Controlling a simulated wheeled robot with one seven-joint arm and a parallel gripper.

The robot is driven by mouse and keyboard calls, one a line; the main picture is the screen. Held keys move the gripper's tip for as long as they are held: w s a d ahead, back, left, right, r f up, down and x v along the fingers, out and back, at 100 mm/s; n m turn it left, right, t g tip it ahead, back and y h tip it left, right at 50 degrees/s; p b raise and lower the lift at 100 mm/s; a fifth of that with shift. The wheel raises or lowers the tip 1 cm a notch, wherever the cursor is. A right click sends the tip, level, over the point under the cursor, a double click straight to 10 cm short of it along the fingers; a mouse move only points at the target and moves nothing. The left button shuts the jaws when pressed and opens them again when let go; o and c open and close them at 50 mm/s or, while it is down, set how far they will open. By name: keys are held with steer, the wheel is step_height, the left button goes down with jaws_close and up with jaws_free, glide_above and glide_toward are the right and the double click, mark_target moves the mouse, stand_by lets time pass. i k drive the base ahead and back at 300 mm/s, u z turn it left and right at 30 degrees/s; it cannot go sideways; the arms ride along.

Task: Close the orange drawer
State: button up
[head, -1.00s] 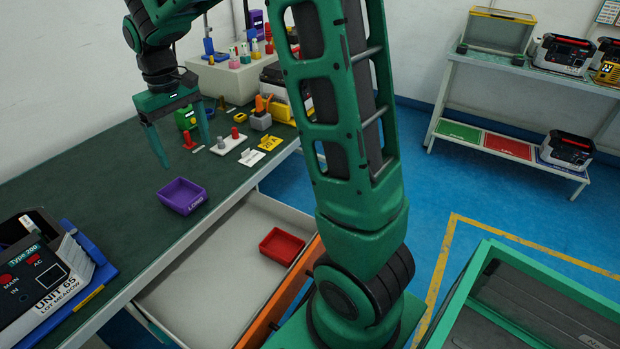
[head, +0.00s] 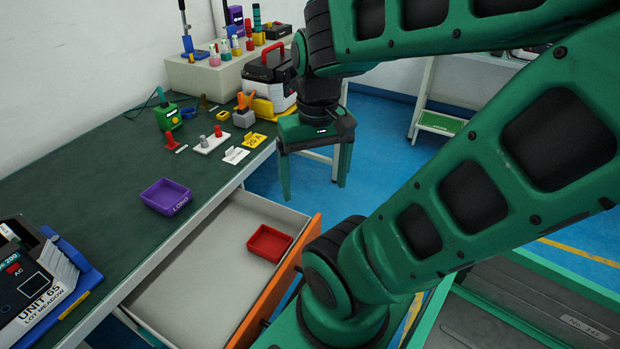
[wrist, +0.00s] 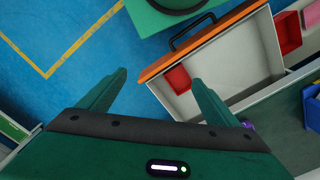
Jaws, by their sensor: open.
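The orange drawer (head: 275,288) is pulled out from under the bench, its orange front facing right and its pale inside showing. A small red bin (head: 268,243) sits inside it near the front. In the wrist view the drawer's orange front (wrist: 205,38) carries a dark handle (wrist: 190,32), and the red bin (wrist: 178,78) shows behind it. My gripper (head: 315,195) is open and empty, pointing down, in the air beyond the drawer's far end. In the wrist view my open fingers (wrist: 158,82) are apart, one overlapping the drawer in the picture.
The dark green bench top (head: 110,185) holds a purple bin (head: 166,196), a device marked Unit 65 (head: 40,290) and several small parts. Blue floor (head: 385,125) is open beyond my gripper. A green-framed case (head: 540,300) stands at the lower right.

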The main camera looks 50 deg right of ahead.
mark_target(211, 292)
steer(key=z, duration=0.35)
steer(key=k, duration=1.95)
steer(key=u, duration=0.7)
steer(key=i, duration=1)
steer(key=z, duration=0.05)
